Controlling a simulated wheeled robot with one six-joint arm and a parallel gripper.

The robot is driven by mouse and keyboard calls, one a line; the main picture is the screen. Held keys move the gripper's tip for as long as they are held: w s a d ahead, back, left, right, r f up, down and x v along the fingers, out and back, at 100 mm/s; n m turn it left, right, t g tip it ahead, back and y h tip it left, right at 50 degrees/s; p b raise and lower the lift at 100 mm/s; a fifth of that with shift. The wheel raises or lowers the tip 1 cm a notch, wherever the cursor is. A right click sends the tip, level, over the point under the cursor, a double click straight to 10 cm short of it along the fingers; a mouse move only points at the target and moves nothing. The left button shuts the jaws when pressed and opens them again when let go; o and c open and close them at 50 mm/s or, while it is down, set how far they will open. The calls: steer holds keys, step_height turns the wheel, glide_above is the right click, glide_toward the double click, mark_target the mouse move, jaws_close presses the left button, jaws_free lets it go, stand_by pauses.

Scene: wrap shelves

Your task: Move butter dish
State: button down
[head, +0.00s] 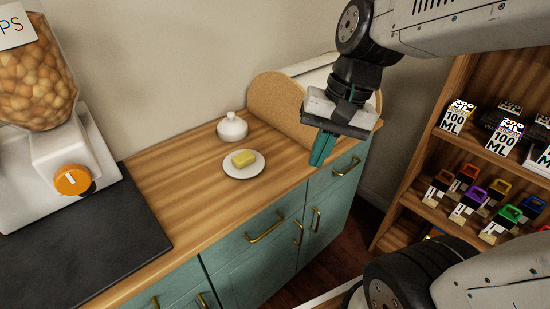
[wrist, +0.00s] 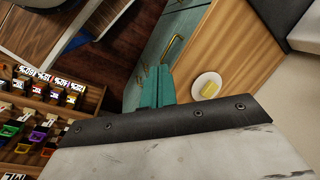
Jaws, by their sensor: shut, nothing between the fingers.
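The butter dish is in two parts on the wooden counter. A small white plate (head: 232,170) holds a yellow block of butter (head: 244,158). Its round white lid (head: 232,127) with a knob stands just behind the plate, apart from it. My gripper (head: 321,150) is to the right of the plate, above the counter's front edge, with its teal fingers shut and empty. In the wrist view the shut fingers (wrist: 156,86) point toward the cabinet, and the plate (wrist: 197,83) with the butter (wrist: 209,90) lies to their right. The lid is not clearly visible there.
A dispenser with an orange knob (head: 73,180) stands on a dark slab (head: 80,245) at the left. A cork-coloured round-ended object (head: 275,100) leans at the back right. Shelves of small boxes and bottles (head: 475,195) stand at the right. The counter (head: 165,190) left of the plate is clear.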

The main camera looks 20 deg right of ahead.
steer(key=w+d+f+m+y, duration=0.1)
steer(key=w+f+m+y, duration=0.3)
steer(key=w+m, duration=0.5)
steer(key=m+t+y, duration=0.1)
steer(key=m+t, duration=0.2)
steer(key=m, duration=0.5)
glide_toward(274, 167)
steer(key=a+f, duration=0.1)
steer(key=a, duration=0.1)
steer(key=w+a+f, duration=0.1)
steer(key=a, duration=0.1)
steer(key=w+a+f, duration=0.1)
steer(key=a+f, duration=0.1)
steer(key=shift+w+a, duration=0.15)
steer(key=shift+a, duration=0.05)
steer(key=shift+w, duration=0.1)
